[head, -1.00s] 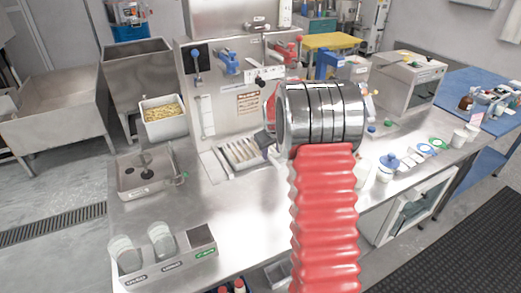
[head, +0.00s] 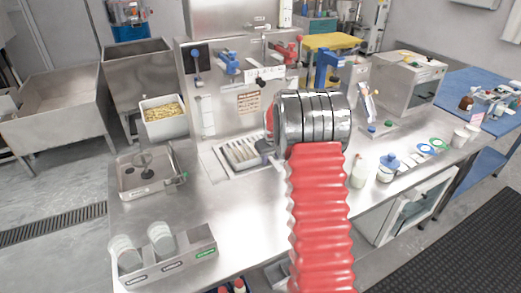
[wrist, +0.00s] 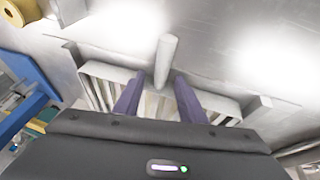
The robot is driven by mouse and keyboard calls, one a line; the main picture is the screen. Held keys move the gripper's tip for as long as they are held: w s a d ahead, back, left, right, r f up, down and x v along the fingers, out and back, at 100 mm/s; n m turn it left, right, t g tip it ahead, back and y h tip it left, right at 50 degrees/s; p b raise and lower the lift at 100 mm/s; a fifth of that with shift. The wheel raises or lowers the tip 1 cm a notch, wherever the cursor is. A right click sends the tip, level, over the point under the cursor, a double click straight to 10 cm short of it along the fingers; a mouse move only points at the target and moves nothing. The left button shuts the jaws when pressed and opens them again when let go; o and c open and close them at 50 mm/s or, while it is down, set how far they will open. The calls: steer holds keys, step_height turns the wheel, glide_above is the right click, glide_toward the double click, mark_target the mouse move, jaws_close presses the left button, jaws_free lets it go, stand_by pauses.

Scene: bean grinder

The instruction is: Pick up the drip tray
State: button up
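The drip tray (head: 240,153) is a pale slatted tray set in the steel counter at the foot of the machine. It also shows in the wrist view (wrist: 98,72), behind and around my fingers. A pale rounded bar (wrist: 166,58) stands out by the tray's middle, between the fingertips; I cannot tell whether it belongs to the tray. My gripper (wrist: 158,80) has two purple fingers, spread apart over the tray with a gap beside the bar. I cannot tell whether they touch anything. In the head view my arm hides most of the gripper.
The steel machine (head: 230,85) rises behind the tray, with blue and red levers. A metal holder with cups (head: 170,262) stands front left. A bottle (head: 358,172) and a blue-lidded jar (head: 388,168) stand right.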

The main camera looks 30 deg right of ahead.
jaws_close()
stand_by(0.5)
steer(key=shift+r, duration=0.1)
